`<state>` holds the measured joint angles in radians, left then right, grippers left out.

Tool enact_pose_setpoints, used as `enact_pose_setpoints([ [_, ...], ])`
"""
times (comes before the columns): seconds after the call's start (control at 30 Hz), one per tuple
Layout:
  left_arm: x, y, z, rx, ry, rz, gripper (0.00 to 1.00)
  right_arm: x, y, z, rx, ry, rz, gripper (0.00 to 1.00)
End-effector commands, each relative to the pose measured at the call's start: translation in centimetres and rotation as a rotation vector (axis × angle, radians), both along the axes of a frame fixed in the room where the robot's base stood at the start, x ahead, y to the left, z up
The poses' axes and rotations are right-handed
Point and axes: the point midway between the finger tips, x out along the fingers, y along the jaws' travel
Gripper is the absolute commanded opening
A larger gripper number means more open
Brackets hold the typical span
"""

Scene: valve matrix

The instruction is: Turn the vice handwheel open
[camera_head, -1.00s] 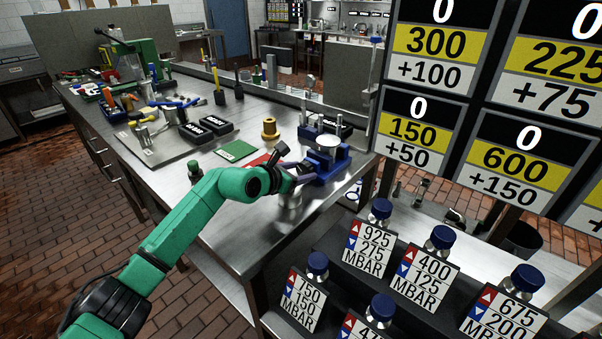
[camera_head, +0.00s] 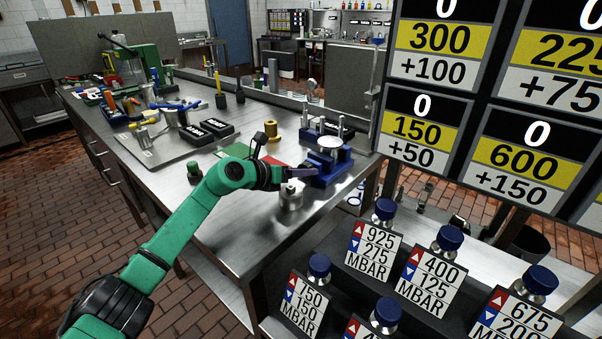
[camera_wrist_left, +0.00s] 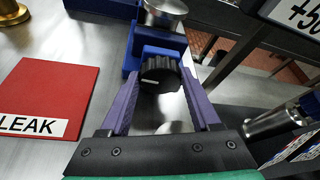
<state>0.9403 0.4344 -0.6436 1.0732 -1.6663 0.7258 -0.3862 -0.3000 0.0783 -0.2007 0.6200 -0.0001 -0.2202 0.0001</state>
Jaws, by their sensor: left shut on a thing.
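The blue vice (camera_head: 331,172) stands on the steel bench, with a round silver piece (camera_head: 330,144) on top. Its black ribbed handwheel (camera_wrist_left: 160,70) faces my left wrist camera, at the end of the blue body (camera_wrist_left: 133,58). My left gripper (camera_wrist_left: 160,74) has its two purple fingers on either side of the handwheel and is shut on it. In the head view my left gripper (camera_head: 310,173) reaches the near left side of the vice; the handwheel is not clear there. My right gripper is not in view.
A red card marked LEAK (camera_wrist_left: 45,95) lies left of the gripper. A silver cylinder (camera_head: 290,195) stands just in front of it. A brass spool (camera_head: 271,131) and black blocks (camera_head: 205,131) are behind. Blue-capped valves with pressure tags (camera_head: 430,275) fill the front right.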

Motion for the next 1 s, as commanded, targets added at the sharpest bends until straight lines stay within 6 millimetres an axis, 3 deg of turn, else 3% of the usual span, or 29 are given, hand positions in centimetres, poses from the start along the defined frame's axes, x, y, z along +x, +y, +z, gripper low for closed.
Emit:
enact_pose_setpoints([
  [0.3,0.0,0.0,-0.1,0.000,0.003,0.000,0.08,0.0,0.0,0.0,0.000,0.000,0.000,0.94],
  [0.33,0.0,0.0,-0.1,0.000,0.003,0.000,0.67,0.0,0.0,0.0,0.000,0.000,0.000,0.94],
  [0.4,0.0,0.0,-0.1,0.000,0.003,0.000,0.94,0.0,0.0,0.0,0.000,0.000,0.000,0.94],
  [0.77,-0.1,0.2,0.0,0.000,0.001,0.001,0.94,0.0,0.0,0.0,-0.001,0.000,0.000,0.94],
  [1.0,-2.8,3.0,1.4,0.003,-0.002,0.003,0.94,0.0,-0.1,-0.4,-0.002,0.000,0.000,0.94],
])
